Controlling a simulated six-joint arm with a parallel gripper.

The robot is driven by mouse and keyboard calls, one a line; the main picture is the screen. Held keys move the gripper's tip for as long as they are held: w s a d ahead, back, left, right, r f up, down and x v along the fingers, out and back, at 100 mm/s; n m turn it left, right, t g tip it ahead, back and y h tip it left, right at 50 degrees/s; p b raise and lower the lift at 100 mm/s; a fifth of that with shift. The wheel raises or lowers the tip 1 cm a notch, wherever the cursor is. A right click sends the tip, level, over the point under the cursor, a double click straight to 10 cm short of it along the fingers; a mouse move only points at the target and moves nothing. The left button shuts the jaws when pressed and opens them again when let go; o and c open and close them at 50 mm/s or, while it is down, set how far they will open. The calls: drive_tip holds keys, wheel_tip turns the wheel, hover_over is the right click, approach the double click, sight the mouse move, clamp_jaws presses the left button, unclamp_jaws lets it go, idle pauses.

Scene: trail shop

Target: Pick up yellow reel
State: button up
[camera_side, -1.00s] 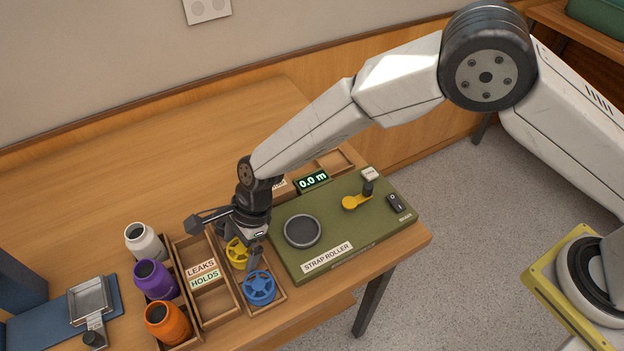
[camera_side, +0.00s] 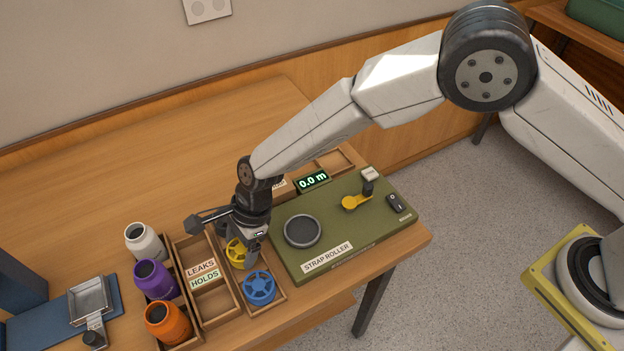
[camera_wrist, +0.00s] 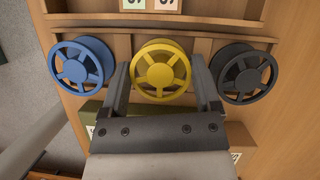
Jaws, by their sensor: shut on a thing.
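The yellow reel (camera_wrist: 160,72) is a spoked wheel between the two fingers of my gripper (camera_wrist: 161,88) in the wrist view. The fingers are shut on it from both sides. In the side view my gripper (camera_side: 250,243) is over the reel tray (camera_side: 277,306), and the yellow reel (camera_side: 237,254) shows partly behind a finger. It appears to be still in the tray, but I cannot tell whether it touches the tray floor.
A blue reel (camera_side: 259,287) and a dark grey reel (camera_wrist: 244,74) sit on either side. The green strap roller (camera_side: 350,235) is to the right. A LEAKS/HOLDS tray (camera_side: 222,310) and white, purple and orange bottles (camera_side: 168,322) are to the left.

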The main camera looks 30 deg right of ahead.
drive_tip(key=shift+r, duration=0.15)
drive_tip(key=shift+r, duration=0.8)
drive_tip(key=s+d+r, duration=0.9)
drive_tip(key=s+r, duration=0.1)
drive_tip(key=r, duration=0.1)
drive_tip(key=shift+s, duration=0.4)
drive_tip(key=shift+w, duration=0.1)
drive_tip(key=w+d+f, duration=0.3)
drive_tip(key=w, duration=0.5)
drive_tip(key=shift+w+f, duration=0.15)
drive_tip(key=shift+w, duration=0.15)
